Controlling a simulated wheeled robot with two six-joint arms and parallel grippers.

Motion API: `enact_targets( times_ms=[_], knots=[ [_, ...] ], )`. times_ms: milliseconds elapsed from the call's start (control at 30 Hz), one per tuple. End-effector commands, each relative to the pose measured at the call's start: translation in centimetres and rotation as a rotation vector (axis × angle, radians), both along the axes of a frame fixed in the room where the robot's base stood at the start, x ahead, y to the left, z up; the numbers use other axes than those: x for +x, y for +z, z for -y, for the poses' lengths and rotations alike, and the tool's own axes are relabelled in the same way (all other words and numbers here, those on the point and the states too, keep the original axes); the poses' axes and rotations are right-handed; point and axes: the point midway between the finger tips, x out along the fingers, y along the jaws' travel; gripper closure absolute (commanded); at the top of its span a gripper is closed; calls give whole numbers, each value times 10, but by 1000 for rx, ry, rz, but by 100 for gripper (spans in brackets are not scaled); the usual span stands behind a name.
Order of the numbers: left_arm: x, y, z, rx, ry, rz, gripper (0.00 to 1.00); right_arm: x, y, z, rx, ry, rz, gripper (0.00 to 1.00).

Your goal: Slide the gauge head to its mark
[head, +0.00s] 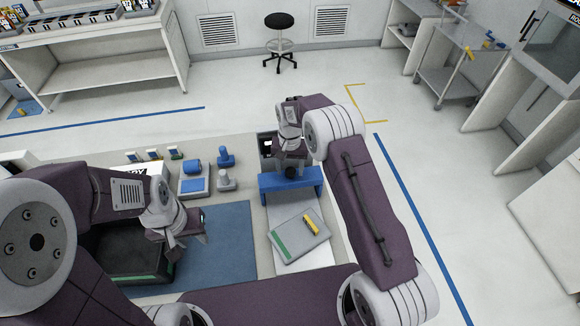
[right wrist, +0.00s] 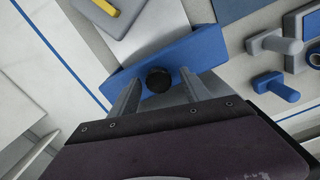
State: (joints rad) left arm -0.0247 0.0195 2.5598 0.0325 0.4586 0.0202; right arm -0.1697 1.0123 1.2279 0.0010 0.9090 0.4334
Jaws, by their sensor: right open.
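A blue bridge-shaped piece (head: 296,184) with a round black knob (head: 290,172), which I take for the gauge head, stands across a pale strip on the table. In the right wrist view the blue piece (right wrist: 185,50) and the knob (right wrist: 158,80) are seen close up. My right gripper (head: 289,160) is at the piece. Its two fingers (right wrist: 160,92) are apart, one on each side of the knob, and appear not to touch it. My left gripper (head: 185,236) hangs over the blue mat; its jaw state is unclear. I cannot make out the mark.
A grey tablet with a green edge (head: 299,235) and a yellow piece (head: 312,225) lies in front of the blue piece. Blue and grey knobbed parts (head: 226,158) stand to its left. A dark tray (head: 128,252) is beside the blue mat (head: 228,245).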

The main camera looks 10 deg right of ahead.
Motion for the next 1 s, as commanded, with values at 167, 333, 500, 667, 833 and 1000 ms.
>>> enact_targets(
  times_ms=[167,333,500,667,833,1000],
  knots=[
    [0,0,0,0,0,0,64,2,1,0,0,-2,7,87],
    [0,0,0,0,0,0,64,3,2,0,1,-1,9,100],
    [0,1,0,0,0,0,64,3,3,0,1,-2,9,100],
    [0,1,0,0,0,0,64,3,3,0,1,-2,11,100],
    [0,1,0,0,0,0,64,4,4,0,1,-2,12,100],
    [0,1,0,0,0,0,64,4,4,0,1,-2,14,100]
  ],
)
